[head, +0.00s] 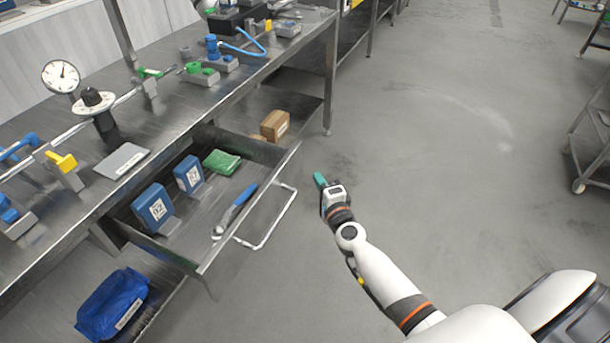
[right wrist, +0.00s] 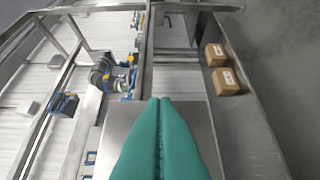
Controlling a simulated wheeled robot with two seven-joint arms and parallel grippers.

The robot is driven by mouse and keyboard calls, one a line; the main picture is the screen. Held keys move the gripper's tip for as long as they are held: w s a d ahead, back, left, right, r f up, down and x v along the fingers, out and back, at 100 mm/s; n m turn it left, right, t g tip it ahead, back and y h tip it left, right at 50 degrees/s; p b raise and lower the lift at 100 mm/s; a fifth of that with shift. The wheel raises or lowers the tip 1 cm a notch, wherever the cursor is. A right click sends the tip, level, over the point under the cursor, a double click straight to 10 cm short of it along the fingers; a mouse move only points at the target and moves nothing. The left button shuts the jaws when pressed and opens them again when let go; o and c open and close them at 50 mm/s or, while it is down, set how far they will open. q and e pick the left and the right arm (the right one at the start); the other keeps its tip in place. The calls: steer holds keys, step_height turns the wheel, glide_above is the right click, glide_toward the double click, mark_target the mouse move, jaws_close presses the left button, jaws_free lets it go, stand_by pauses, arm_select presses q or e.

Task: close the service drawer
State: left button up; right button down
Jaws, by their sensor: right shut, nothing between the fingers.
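The service drawer (head: 207,262) stands pulled out from under the steel bench (head: 60,155). It holds two blue boxes (head: 152,208), a green packet (head: 221,162) and a blue-handled tool (head: 236,208). Its white bar handle (head: 283,218) sticks out from the front. My right gripper (head: 320,180) is shut and empty, with teal fingers, to the right of the drawer front and apart from the handle. The teal fingers (right wrist: 160,105) also show closed together in the right wrist view. My left gripper is not in view.
Gauges, valves and fittings (head: 93,102) line the bench top. Open grey floor (head: 440,150) spreads to the right, with a wheeled cart (head: 592,135) at the far right.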

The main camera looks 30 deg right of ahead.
mark_target(299, 165)
steer(key=shift+w+a, duration=0.4)
steer(key=shift+w, duration=0.3)
steer(key=shift+w+a, duration=0.4)
steer(key=shift+w, duration=0.25)
steer(key=shift+w+a, duration=0.4)
steer(key=shift+w, duration=0.3)
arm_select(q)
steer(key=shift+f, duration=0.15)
